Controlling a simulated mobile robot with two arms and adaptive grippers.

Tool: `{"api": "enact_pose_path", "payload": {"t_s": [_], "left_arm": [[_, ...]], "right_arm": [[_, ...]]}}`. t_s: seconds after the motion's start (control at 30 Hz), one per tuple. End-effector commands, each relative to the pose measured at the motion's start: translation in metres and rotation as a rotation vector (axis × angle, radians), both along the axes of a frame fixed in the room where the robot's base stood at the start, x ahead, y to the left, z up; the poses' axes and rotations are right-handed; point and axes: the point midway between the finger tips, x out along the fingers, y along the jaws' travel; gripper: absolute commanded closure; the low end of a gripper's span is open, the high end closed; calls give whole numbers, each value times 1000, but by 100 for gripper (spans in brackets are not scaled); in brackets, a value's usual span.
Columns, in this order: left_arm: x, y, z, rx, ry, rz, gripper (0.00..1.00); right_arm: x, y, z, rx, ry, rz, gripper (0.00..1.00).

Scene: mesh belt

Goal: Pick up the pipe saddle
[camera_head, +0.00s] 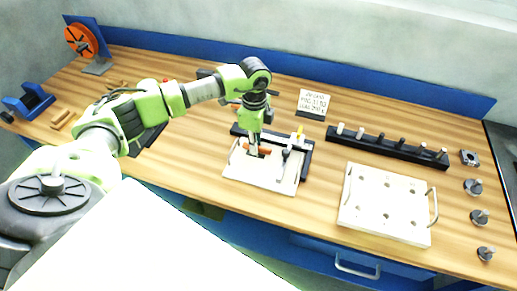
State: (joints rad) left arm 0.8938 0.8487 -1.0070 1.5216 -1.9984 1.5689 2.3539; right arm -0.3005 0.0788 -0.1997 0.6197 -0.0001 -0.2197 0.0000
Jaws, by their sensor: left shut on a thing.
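My left gripper (254,146) points down over a pale board (234,173) near the middle of the bench. It is shut on a small orange-brown piece (264,150), which I take to be the pipe saddle. The fingers hide part of it, and I cannot tell whether it still touches the board. My right gripper is not in view.
A black bar fixture (306,158) and a yellow-tipped tool (299,133) stand close beside the gripper. To the right are a pale tray with handles (385,229), a black rack of pegs (388,146) and several metal knobs (479,217).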

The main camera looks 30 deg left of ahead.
Motion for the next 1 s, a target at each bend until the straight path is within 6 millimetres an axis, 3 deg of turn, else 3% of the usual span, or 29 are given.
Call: {"api": "enact_pose_path", "payload": {"t_s": [0.67, 0.9, 1.0], "left_arm": [[-1, 0, 1, 1, 2, 0, 100], [1, -1, 29, 0, -5, -2, 100], [-13, -13, 49, -1, -5, -6, 100]], "right_arm": [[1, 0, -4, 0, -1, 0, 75], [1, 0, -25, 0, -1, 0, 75], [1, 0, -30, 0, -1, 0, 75]]}}
